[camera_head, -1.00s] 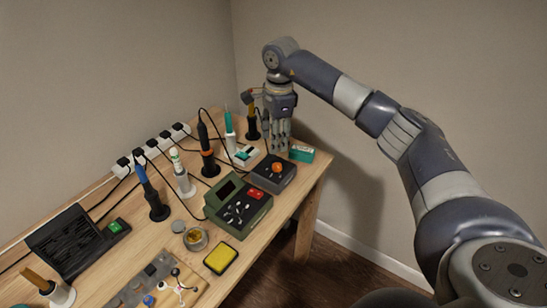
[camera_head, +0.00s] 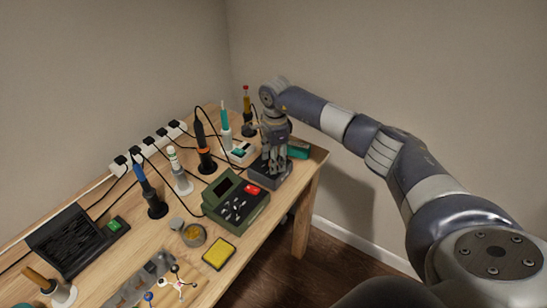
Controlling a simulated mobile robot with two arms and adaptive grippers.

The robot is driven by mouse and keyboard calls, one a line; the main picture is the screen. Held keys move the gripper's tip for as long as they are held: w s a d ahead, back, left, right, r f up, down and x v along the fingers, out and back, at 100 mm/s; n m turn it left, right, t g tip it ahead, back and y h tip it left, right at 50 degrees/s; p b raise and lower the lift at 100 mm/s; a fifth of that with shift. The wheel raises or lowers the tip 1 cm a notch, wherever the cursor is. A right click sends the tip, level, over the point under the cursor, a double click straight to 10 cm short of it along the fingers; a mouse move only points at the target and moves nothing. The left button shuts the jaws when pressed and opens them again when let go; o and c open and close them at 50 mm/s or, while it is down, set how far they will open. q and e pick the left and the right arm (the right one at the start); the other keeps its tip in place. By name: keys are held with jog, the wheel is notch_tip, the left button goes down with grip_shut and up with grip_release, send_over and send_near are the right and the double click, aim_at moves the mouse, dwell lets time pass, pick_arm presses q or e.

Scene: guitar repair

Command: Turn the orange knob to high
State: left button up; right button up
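The dark grey box (camera_head: 262,181) that carries the orange knob stands near the right end of the workbench. My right gripper (camera_head: 273,168) points down over this box, its fingers at or just above the top face. The orange knob is hidden behind the fingers, so I cannot tell its setting or whether the fingers touch it. The finger gap is too small to judge. My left gripper is out of view.
A green device (camera_head: 236,203) with a red button stands just left of the box. A teal box (camera_head: 298,150) lies behind on the right. Several soldering irons in holders, including an orange-ringed one (camera_head: 205,155), line the back. A yellow sponge (camera_head: 219,253) lies at the front edge.

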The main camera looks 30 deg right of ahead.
grip_shut()
jog(key=shift+m, duration=0.4)
jog(key=m, duration=0.3)
jog(key=shift+a+m, duration=0.1)
jog(key=shift+m, duration=0.2)
jog(key=m, duration=0.4)
jog(key=shift+m, duration=0.3)
jog(key=m+p, duration=0.1)
jog(key=m, duration=0.5)
jog(key=shift+w+g, duration=0.1)
jog(key=shift+g, duration=0.3)
jog(key=m+p, duration=0.1)
jog(key=m, duration=0.5)
jog(key=shift+w+m, duration=0.1)
jog(key=shift+m, duration=0.3)
